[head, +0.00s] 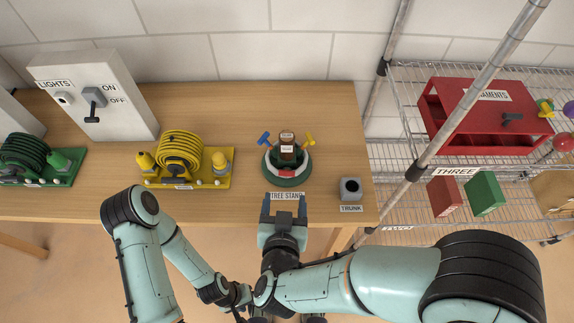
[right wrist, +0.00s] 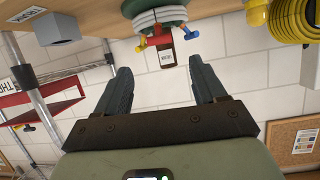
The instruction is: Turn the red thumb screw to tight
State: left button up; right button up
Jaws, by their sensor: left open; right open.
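The tree stand (head: 287,182) is a round green base with a white ring and a brown labelled trunk (head: 287,150). The red thumb screw (head: 286,173) is on its near side, between a blue screw (head: 264,138) at left and a yellow screw (head: 308,139) at right. My right gripper (head: 283,205) is open and empty just in front of the stand. In the right wrist view, the red screw (right wrist: 157,42) shows beyond and between the spread fingers (right wrist: 162,78), not touched. My left gripper (head: 240,302) is low near the bottom edge, partly hidden.
A grey trunk block (head: 350,189) stands right of the stand. A yellow hose reel (head: 185,165) and a lights switch box (head: 95,95) are at left. A wire shelf with a red ornament box (head: 478,115) is at right. Bare table lies behind the stand.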

aim_at(287, 174)
jog(key=x, duration=1.1)
jog(key=shift+w+f+b, duration=0.2)
jog(key=shift+w+b, duration=0.15)
jog(key=c, duration=1)
